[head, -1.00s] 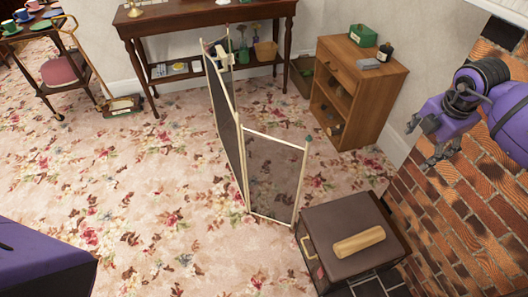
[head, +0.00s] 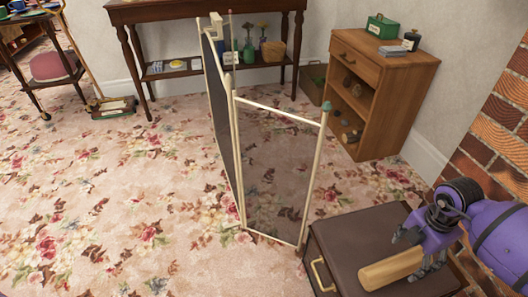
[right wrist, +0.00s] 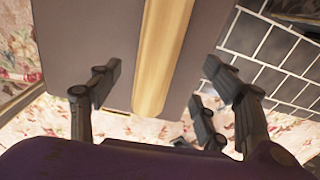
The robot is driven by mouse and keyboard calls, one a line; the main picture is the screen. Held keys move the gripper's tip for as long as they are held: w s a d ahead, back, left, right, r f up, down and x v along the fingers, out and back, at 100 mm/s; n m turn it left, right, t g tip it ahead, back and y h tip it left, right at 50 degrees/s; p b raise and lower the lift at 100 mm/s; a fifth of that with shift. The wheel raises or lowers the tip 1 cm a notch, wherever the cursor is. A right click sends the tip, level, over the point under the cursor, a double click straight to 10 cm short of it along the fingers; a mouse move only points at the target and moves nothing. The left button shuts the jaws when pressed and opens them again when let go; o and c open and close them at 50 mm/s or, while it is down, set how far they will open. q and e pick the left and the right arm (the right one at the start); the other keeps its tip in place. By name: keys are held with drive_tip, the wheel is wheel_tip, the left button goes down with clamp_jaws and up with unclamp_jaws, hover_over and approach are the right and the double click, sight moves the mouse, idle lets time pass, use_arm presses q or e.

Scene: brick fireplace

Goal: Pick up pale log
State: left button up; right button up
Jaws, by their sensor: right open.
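The pale log (head: 391,268) lies on top of a dark brown box (head: 352,232) with a brass handle, at the lower right of the head view. My right gripper (head: 424,262) is at the log's right end in that view. In the right wrist view the log (right wrist: 162,50) runs lengthwise between the spread fingers of the gripper (right wrist: 165,90), with a gap on each side. The right gripper is open and holds nothing. My left gripper is not in view.
A folding mesh screen (head: 275,170) stands just behind and left of the box. A wooden cabinet (head: 400,90) stands behind, and a brick wall (head: 500,120) rises on the right. Flowered carpet (head: 130,220) is clear at the left.

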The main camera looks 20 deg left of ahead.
sight(400, 263)
wheel_tip(400, 263, down, 4)
drive_tip(key=shift+r+b, duration=0.25)
drive_tip(key=shift+b, duration=0.4)
drive_tip(key=f+b, duration=0.1)
drive_tip(key=f, duration=0.1)
drive_tip(key=f+b, duration=0.2)
drive_tip(key=f, duration=0.1)
drive_tip(key=shift+w+a, duration=0.1)
drive_tip(key=shift+a, duration=0.1)
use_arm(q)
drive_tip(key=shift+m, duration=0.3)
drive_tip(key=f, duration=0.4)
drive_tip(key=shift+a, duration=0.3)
use_arm(e)
drive_tip(key=shift+r, duration=0.1)
drive_tip(key=shift+c, duration=0.5)
drive_tip(key=c, duration=1.4)
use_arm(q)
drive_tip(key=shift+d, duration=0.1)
use_arm(e)
drive_tip(key=shift+c, duration=0.6)
drive_tip(key=shift+r, duration=0.15)
